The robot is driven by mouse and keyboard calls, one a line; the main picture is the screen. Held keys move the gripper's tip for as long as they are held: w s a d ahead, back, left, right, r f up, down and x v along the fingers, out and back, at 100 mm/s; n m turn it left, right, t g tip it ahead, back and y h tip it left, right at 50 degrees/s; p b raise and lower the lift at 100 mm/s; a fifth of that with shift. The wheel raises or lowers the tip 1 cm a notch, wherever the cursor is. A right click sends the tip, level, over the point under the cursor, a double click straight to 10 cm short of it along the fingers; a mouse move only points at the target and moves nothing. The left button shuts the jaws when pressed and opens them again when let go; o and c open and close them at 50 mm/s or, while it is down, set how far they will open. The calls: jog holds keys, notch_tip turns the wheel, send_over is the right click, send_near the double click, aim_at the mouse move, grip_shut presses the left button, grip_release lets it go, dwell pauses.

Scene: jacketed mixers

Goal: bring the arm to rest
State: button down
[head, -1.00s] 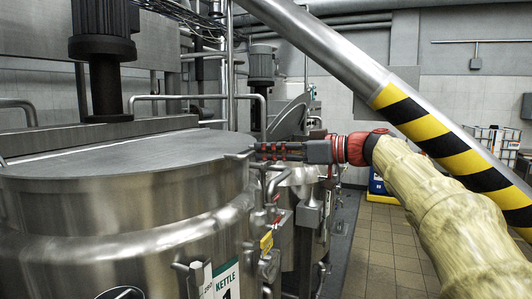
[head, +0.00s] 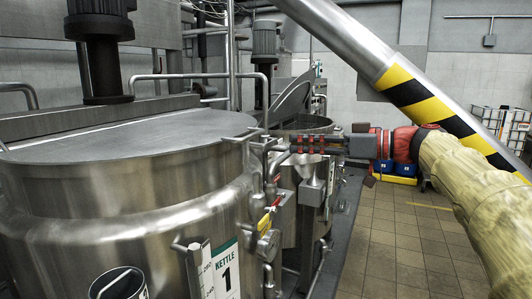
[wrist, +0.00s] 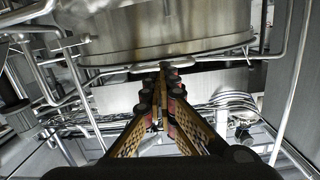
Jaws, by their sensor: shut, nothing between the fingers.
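My gripper (head: 287,146) is at the middle of the head view, reaching leftward with its fingers close together and nothing between them. It appears beside the right rim of the big steel kettle (head: 120,185), marked "KETTLE 1"; I cannot tell the gap. My arm (head: 475,190), in a pale yellow sleeve with a red wrist, comes in from the right. In the wrist view my gripper (wrist: 168,70) shows its fingers converging to shut tips. A rounded steel vessel (wrist: 165,30) is above them in the picture.
A second kettle with a raised lid (head: 293,100) stands behind my gripper. A yellow-black striped steel pipe (head: 420,90) slants across the right. Pipes and valves (head: 268,225) line the first kettle's right side. Tiled floor (head: 395,240) is open at lower right.

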jog(key=s+d+f+m+g+h, duration=0.1)
jog(key=s+d+f+m+h, duration=0.3)
jog(key=f, duration=0.6)
jog(key=f+m+g+h, duration=0.1)
jog(key=f+m+h, duration=0.2)
jog(key=f+m, duration=0.55)
jog(key=s+d+f+g+h+p, duration=0.2)
jog(key=s+f+h, duration=0.4)
jog(key=s+f, duration=1.1)
jog(key=s+a+r+n+t+h+p, duration=0.1)
jog(key=s+n, duration=0.1)
jog(key=s, duration=1)
jog(key=shift+s+a+r, duration=0.15)
jog(key=shift+a+r, duration=0.1)
jog(key=shift+r, duration=0.05)
